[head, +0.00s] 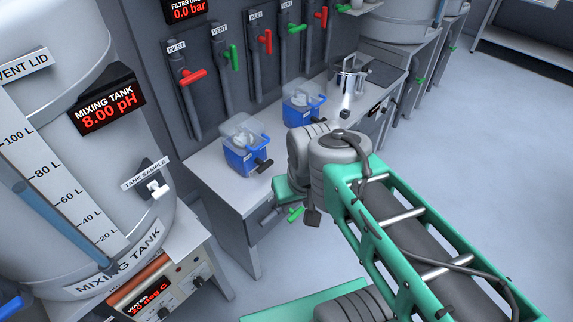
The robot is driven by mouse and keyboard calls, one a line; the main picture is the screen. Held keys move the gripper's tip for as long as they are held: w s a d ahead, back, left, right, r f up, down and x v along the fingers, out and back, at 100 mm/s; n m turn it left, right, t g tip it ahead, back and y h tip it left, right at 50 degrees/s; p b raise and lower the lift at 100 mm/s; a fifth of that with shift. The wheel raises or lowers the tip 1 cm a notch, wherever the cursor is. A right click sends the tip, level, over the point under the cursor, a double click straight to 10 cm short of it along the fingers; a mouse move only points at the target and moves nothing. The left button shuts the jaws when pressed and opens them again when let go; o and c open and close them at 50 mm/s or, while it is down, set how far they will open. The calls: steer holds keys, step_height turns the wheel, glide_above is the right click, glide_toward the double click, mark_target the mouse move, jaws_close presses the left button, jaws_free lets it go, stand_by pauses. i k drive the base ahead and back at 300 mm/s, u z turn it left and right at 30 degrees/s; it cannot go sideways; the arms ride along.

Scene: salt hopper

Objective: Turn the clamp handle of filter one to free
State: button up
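Two blue boxes with clear lids stand on the grey bench. The nearer box (241,155) has a black handle (264,165) at its lower right side. The farther box (303,108) is partly hidden by my arm. I cannot read a label that tells which one is filter one. A display reading "FILTER O…" and 0.0 bar (187,9) is cut off at the top edge. My gripper (312,216) shows only as a small dark part below my wrist, right of the nearer box and apart from it. Its fingers cannot be made out.
The mixing tank (95,190) fills the left side. Inlet and vent pipes with red (193,76) and green (233,57) handles line the wall. A steel pot (350,76) stands farther along the bench. Floor at right is clear.

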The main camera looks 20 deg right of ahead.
mark_target(263, 166)
steer(key=u, duration=1.9)
steer(key=k, duration=0.6)
steer(key=u, duration=0.15)
